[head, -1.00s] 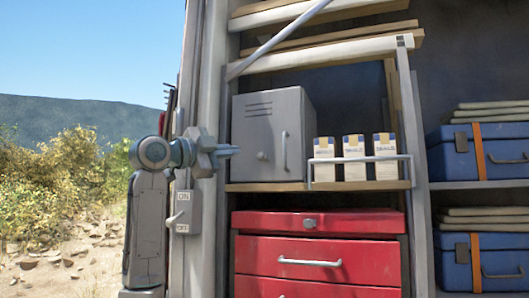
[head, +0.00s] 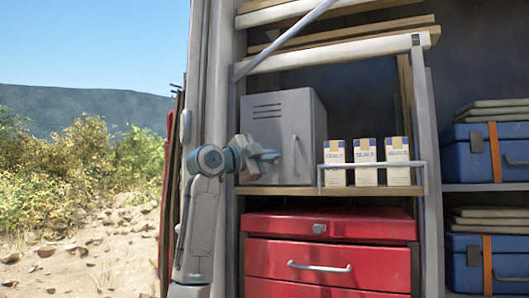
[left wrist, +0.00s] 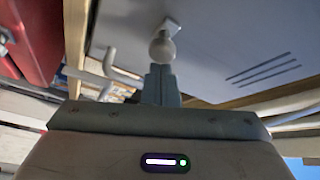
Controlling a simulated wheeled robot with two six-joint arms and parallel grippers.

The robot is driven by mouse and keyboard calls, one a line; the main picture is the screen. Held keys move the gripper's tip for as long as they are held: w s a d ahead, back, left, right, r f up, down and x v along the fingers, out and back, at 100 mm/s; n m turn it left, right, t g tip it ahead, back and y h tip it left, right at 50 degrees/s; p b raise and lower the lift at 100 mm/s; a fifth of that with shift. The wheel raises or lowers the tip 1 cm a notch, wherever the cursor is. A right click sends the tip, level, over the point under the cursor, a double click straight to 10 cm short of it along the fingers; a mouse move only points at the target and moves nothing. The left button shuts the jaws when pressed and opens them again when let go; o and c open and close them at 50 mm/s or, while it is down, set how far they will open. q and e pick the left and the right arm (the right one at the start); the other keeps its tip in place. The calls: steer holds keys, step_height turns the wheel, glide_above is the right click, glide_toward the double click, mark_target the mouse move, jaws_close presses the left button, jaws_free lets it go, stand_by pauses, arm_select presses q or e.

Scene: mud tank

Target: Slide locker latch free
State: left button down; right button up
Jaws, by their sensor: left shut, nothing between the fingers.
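The grey locker (head: 283,113) stands on the upper shelf, with vent slots and a vertical handle (head: 294,148) on its closed front. In the left wrist view the locker front (left wrist: 215,45) appears upside down. The round latch knob (left wrist: 163,48) sticks out from it there, just beyond my fingertips; I cannot tell if they touch. In the head view my gripper covers the latch. My left gripper (head: 272,156) is shut and empty, in front of the locker's lower left; its fingers also show in the left wrist view (left wrist: 160,80). My right gripper is not in view.
Several cartons (head: 367,158) stand right of the locker behind a shelf rail (head: 372,164). A red drawer chest (head: 330,255) is below. Blue cases (head: 490,147) fill the right shelves. A pale post (head: 213,75) rises left of the locker.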

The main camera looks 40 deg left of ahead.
arm_select(q)
steer(key=shift+a, duration=0.1)
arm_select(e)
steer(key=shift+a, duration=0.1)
arm_select(q)
steer(key=a, duration=0.2)
steer(key=s+a, duration=0.1)
steer(key=a, duration=0.1)
steer(key=shift+s+a, duration=0.1)
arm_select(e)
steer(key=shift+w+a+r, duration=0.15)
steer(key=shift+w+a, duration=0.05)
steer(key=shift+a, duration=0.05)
arm_select(q)
steer(key=shift+f, duration=0.1)
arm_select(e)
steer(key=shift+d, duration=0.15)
